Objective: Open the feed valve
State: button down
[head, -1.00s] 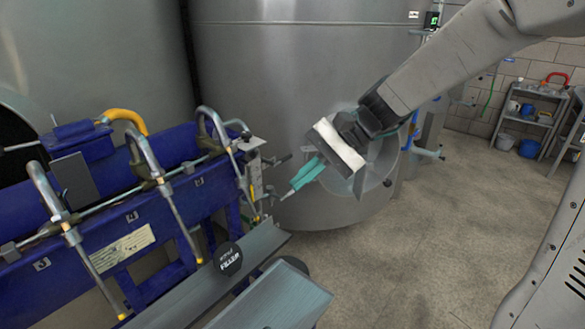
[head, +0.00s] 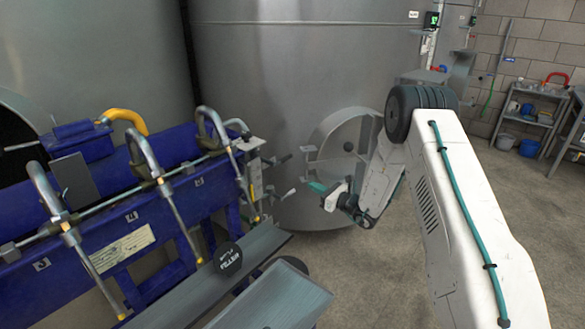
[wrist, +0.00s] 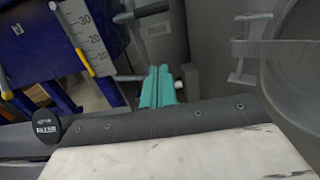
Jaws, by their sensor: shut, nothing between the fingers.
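The blue filler (head: 130,235) stands at the left of the head view. At its right end, a light-tipped lever (head: 288,193) sticks out low, with a dark lever (head: 280,160) above it. I cannot tell for sure which belongs to the feed valve. My gripper (head: 316,187), with teal fingers, is shut and empty, just right of the light-tipped lever in the head view. In the wrist view the shut fingers (wrist: 157,88) hide the middle of a grey rod with a pale end (wrist: 178,84). I cannot tell whether they touch it.
A large steel tank (head: 300,75) with a round hatch (head: 335,140) stands behind my gripper. The scale plate (wrist: 85,35) is close at left in the wrist view. A steel trough (head: 265,300) lies in front. Shelving (head: 525,120) stands far right, with clear floor before it.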

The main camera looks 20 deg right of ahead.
dwell(0.3)
jog(key=w+a+r, duration=0.4)
jog(key=w+a, duration=0.2)
jog(key=w, duration=0.2)
jog(key=shift+w+a+r, duration=0.15)
jog(key=shift+w+r, duration=0.05)
jog(key=shift+w, duration=0.15)
jog(key=shift+d, duration=0.2)
